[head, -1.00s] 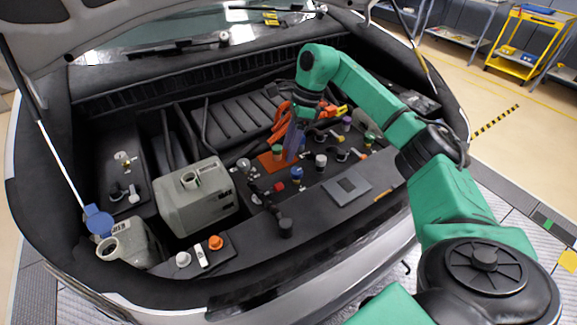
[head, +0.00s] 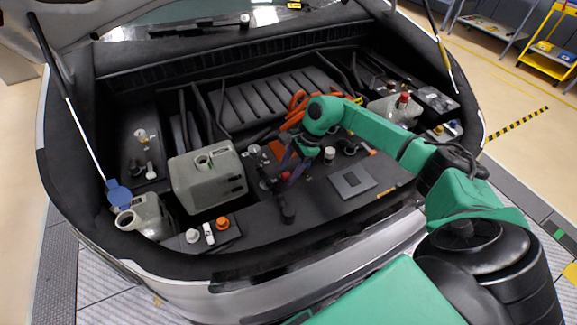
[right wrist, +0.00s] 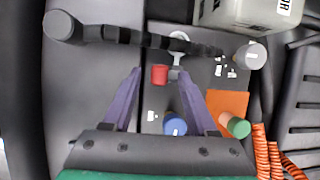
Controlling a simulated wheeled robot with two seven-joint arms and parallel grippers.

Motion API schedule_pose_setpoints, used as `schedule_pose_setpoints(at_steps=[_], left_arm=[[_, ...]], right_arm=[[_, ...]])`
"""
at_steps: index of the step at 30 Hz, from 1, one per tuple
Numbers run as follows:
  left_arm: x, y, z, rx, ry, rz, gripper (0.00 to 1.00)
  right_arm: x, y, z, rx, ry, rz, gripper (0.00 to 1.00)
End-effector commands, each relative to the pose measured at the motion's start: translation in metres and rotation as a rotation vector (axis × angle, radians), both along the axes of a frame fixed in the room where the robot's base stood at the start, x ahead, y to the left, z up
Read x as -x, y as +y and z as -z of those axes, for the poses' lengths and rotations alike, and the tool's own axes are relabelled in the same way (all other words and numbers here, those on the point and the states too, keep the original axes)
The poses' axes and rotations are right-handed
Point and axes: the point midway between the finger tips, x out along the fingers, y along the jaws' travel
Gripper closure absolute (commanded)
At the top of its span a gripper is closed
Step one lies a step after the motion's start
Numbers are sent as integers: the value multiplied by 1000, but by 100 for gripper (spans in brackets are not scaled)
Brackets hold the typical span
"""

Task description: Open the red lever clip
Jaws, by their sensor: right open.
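The red lever clip (right wrist: 160,74) shows in the right wrist view as a small red block beside a grey metal piece (right wrist: 177,74) on the dark engine-bay panel. In the head view the red clip (head: 285,176) is a small red spot beside my right gripper (head: 288,167). My right gripper (right wrist: 160,71) is open, and its two purple fingers point toward the clip, which appears between the fingertips. I cannot tell how far above the clip they are. Nothing is held. My left gripper is not in view.
A blue cap (right wrist: 174,124) and a green cap (right wrist: 236,126) on an orange plate (right wrist: 226,103) lie near the fingers. A black hose (right wrist: 130,36) runs beyond the clip. A grey tank (head: 206,180) stands to the left; orange cables (head: 298,101) lie behind.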

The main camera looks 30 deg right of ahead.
Motion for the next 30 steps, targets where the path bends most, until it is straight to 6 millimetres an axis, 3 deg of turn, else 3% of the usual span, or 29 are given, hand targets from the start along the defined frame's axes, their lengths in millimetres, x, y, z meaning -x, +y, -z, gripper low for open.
schedule_pose_setpoints(at_steps=[8, 11, 13, 20, 30], left_arm=[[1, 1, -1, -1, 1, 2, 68], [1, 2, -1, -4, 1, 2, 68], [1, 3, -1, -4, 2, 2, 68], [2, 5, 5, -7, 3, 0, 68], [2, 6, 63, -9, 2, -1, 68]], right_arm=[[-1, 2, 5, 1, 0, 1, 42], [-1, 2, 5, 1, 0, 1, 72], [-1, 2, 5, 1, 0, 1, 99], [-3, 1, 7, -1, 13, 1, 100], [-22, 1, 7, -16, 256, 4, 100]])
